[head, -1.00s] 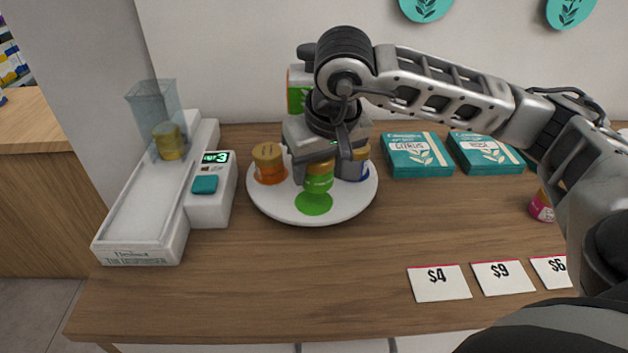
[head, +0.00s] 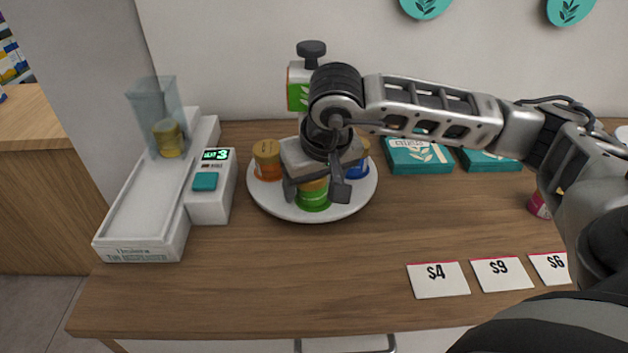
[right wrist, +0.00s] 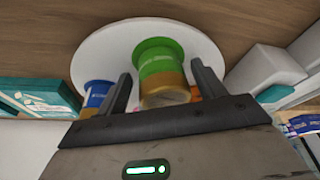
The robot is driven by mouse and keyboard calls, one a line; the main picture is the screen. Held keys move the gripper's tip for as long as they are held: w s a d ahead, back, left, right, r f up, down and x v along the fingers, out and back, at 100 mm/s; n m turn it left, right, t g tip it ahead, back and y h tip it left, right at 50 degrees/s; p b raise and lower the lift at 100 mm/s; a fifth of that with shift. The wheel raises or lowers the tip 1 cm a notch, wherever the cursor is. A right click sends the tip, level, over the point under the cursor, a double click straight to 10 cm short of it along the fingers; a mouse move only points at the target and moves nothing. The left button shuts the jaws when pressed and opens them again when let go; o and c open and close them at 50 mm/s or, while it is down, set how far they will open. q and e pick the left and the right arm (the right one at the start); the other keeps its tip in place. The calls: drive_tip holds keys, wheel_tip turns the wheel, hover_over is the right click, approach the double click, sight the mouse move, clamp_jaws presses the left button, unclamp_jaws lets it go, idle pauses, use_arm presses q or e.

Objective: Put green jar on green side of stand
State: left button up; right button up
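The green jar (head: 313,202) with a gold lid stands upright on the front of the round white stand (head: 263,203), where the green patch is now covered. My right gripper (head: 315,193) is over it from above, one finger on each side. In the right wrist view the jar (right wrist: 160,66) sits between the fingers with narrow gaps, so the gripper is open around it. An orange jar (head: 267,166) is at the stand's left and a blue jar (head: 360,167) at its right, partly hidden by my gripper. My left gripper is not in view.
A white dispenser (head: 150,215) with a green display stands left of the stand. Teal boxes (head: 418,157) lie behind to the right. A pink jar (head: 539,205) is partly behind my arm. Price cards (head: 438,279) lie at front right. The counter's front middle is clear.

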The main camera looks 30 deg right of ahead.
drive_tip(key=shift+r+p, duration=0.25)
drive_tip(key=shift+p, duration=0.05)
drive_tip(key=v, duration=1.1)
drive_tip(key=shift+s+r+b, duration=0.15)
drive_tip(key=shift+r+b, duration=0.15)
drive_tip(key=shift+r, duration=0.1)
